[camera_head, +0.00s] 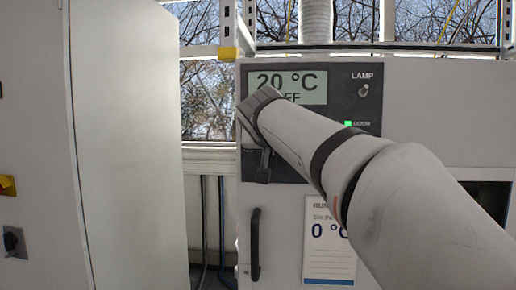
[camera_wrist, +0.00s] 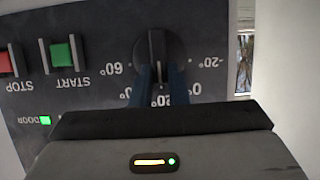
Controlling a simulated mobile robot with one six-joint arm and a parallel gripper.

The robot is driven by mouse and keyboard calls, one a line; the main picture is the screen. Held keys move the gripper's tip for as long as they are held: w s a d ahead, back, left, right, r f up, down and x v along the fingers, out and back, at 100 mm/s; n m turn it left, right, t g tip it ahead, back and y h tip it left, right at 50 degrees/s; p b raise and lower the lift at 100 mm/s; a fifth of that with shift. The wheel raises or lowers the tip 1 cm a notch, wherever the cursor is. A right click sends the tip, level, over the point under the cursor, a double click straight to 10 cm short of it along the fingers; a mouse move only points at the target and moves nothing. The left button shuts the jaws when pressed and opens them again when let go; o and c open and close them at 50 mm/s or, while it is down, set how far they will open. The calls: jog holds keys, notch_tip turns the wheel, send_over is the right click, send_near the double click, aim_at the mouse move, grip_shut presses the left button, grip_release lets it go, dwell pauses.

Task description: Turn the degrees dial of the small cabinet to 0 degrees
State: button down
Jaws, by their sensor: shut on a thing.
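The small cabinet (camera_head: 420,95) stands at centre right in the head view. Its display (camera_head: 313,84) reads 20 °C, with a second line partly hidden by my arm. In the wrist view, which sees the panel upside down, the black degrees dial (camera_wrist: 157,50) sits between the blue fingers of my gripper (camera_wrist: 162,85), which are shut on it. Around the dial I see the marks 60° and -20°, and 20° below it; other marks are partly hidden by the fingers. In the head view my wrist covers the dial.
In the wrist view a green START button (camera_wrist: 63,54) and a red STOP button (camera_wrist: 8,62) are beside the dial. A LAMP switch (camera_head: 363,90) and lit green DOOR light (camera_head: 348,124) are on the panel. Below are a door handle (camera_head: 255,245) and a card reading 0 °C (camera_head: 330,265).

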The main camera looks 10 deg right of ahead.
jog(key=shift+w+a+f+n+g+h+b, duration=0.15)
jog(key=shift+a+f+n+h+b, duration=0.1)
jog(key=shift+n+h+b, duration=0.5)
jog(key=shift+w+a+f+n+g+h+b, duration=0.1)
jog(key=shift+a+n+g+h+b, duration=0.25)
jog(key=shift+n, duration=0.65)
jog(key=shift+w+a+f+n+h+b, duration=0.1)
jog(key=shift+a+f+n+h+b, duration=0.1)
jog(key=shift+n+h+b, duration=0.6)
jog(key=c, duration=1.5)
grip_release()
jog(key=shift+o, duration=0.5)
jog(key=shift+d+r, duration=0.1)
jog(key=b+v, duration=0.1)
jog(key=v, duration=0.7)
